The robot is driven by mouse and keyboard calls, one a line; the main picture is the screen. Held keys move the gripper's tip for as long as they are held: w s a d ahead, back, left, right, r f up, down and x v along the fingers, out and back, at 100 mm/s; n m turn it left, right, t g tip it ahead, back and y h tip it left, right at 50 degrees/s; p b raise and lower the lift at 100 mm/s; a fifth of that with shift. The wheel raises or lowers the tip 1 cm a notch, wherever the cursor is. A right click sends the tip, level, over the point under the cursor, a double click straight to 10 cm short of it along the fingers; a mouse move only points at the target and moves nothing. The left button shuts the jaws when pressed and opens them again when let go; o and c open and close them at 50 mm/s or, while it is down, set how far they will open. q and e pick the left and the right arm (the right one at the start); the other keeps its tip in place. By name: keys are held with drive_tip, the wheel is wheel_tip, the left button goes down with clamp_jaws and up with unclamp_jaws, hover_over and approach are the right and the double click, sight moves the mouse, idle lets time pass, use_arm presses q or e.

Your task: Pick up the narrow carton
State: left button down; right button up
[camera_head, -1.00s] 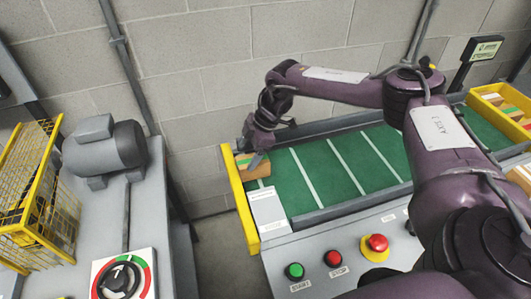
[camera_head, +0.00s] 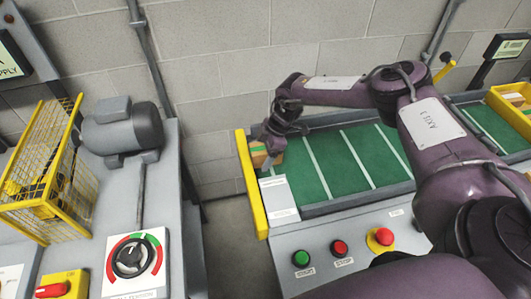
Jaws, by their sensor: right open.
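A small brown carton with a green stripe (camera_head: 259,155) sits at the left end of the green conveyor belt (camera_head: 320,160), next to the yellow end stop. My right gripper (camera_head: 270,150), on the purple arm coming in from the right, is open, low at the carton's right side. The gripper partly hides the carton. I cannot tell whether the fingers are around it or touch it. My left gripper is not in view.
The yellow end stop (camera_head: 251,185) and a grey panel with a green start button (camera_head: 301,258) and a red stop button (camera_head: 339,248) border the belt. A yellow bin (camera_head: 512,110) stands at the right. A motor (camera_head: 120,130) and yellow cage (camera_head: 45,170) stand left.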

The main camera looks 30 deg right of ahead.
drive_tip(key=shift+f, duration=0.25)
idle(0.3)
drive_tip(key=c, duration=1.2)
drive_tip(key=shift+r, duration=0.1)
